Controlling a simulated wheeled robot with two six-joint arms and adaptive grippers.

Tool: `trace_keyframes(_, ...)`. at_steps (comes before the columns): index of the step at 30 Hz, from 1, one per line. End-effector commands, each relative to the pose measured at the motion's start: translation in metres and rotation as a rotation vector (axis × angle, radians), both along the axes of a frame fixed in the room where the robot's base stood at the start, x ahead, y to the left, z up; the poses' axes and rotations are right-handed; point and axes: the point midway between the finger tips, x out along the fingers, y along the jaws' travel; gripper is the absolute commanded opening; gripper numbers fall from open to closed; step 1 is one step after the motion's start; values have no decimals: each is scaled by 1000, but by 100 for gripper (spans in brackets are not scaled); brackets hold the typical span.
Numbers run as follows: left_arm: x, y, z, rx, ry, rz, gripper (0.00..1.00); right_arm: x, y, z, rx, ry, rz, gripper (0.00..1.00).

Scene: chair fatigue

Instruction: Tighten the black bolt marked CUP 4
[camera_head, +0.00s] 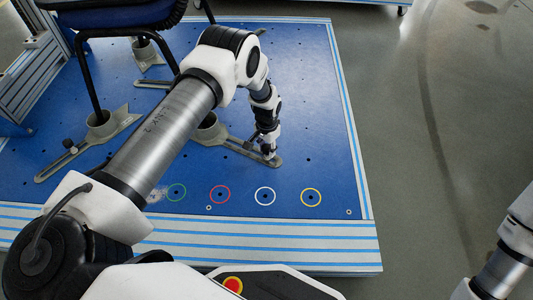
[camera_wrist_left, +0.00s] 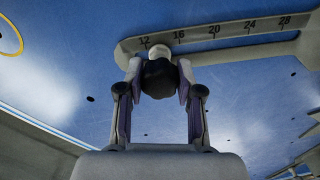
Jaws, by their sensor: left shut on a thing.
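A black bolt (camera_wrist_left: 159,77) sits at the end of a slotted metal clamp bar (camera_wrist_left: 225,33) marked with numbers. My left gripper (camera_wrist_left: 160,85) is shut on the bolt's black head, with one finger on each side. In the head view my left gripper (camera_head: 267,153) reaches down to the near right end of the clamp bar (camera_head: 238,150), and hides most of the bolt there. No CUP 4 marking is readable. Only part of my right arm shows at the lower right of the head view; its gripper is out of the picture.
A blue chair (camera_head: 120,15) stands with its legs in metal cups on the blue platform (camera_head: 310,100). Another clamp bar with a cup (camera_head: 100,124) lies at the left. Green, red, white and yellow rings (camera_head: 311,197) mark the front. Grey floor lies right.

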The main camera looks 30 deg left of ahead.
Motion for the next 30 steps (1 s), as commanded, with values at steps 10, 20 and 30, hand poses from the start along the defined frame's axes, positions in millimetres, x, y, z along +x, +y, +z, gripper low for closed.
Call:
trace_keyframes(10, 0, 0, -1, 0, 0, -91, 0, 0, 0, -3, 0, 0, 0, 60)
trace_keyframes(20, 0, 0, 0, -1, 0, -382, 0, 0, 0, -6, 0, 0, 0, 60)
trace_keyframes(30, -1, 0, -2, 0, 0, -674, 0, 0, 0, -13, 0, 0, 0, 60)
